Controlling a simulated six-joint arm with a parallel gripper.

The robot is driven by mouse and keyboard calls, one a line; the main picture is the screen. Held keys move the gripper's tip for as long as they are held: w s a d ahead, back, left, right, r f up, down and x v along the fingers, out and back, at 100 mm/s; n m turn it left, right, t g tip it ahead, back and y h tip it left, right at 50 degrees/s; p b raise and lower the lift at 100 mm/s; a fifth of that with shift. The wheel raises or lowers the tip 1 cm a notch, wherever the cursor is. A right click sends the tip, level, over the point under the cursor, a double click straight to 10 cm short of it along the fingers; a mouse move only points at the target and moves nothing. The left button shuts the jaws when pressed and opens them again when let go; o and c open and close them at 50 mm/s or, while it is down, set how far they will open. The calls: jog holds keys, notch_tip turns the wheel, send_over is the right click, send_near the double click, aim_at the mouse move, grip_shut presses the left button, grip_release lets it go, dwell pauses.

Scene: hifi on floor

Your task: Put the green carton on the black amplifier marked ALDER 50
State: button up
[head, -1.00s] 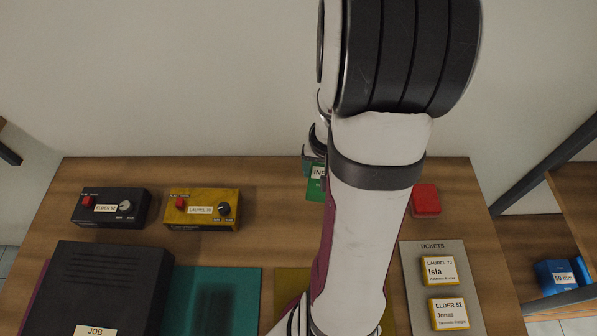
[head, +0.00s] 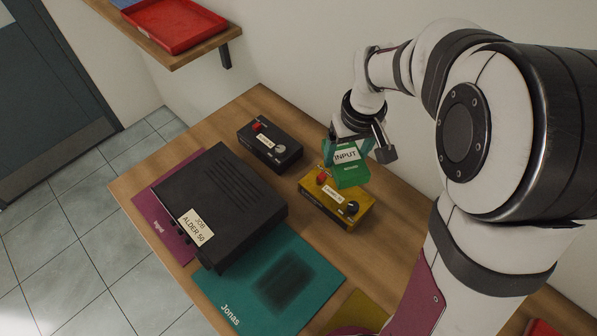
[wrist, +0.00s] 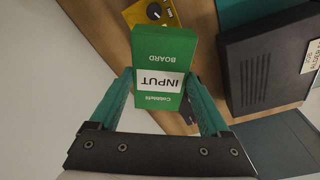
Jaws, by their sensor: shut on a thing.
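The green carton (head: 351,172), with a white INPUT label, is held in my gripper (head: 350,152), which is shut on it. The carton is in the air, above and beside the yellow pedal box in the head view. In the wrist view the carton (wrist: 165,62) sits between the two teal fingers of my gripper (wrist: 162,90). The black amplifier (head: 225,200), labelled JOB ALDER 50, stands on the table to the left of my gripper, its broad top bare. It also shows at the right edge of the wrist view (wrist: 270,62).
A black pedal box (head: 270,145) and a yellow one (head: 337,198) stand behind and right of the amplifier. A teal mat (head: 235,290) marked Jonas and a purple mat (head: 160,222) lie beside it. A wall shelf (head: 190,52) holds a red tray (head: 175,22).

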jog(key=a+r+n, duration=0.3)
jog(key=a+n, duration=0.3)
jog(key=a, duration=1.1)
send_near(216, 194)
jog(key=shift+w+d+f+y, duration=0.4)
jog(key=shift+w+d+f, duration=0.05)
jog(key=shift+f, duration=0.05)
jog(key=f, duration=0.4)
jog(key=shift+a, duration=0.35)
jog(key=shift+f, duration=0.2)
jog(key=shift+f, duration=0.1)
jog(key=o, duration=1.3)
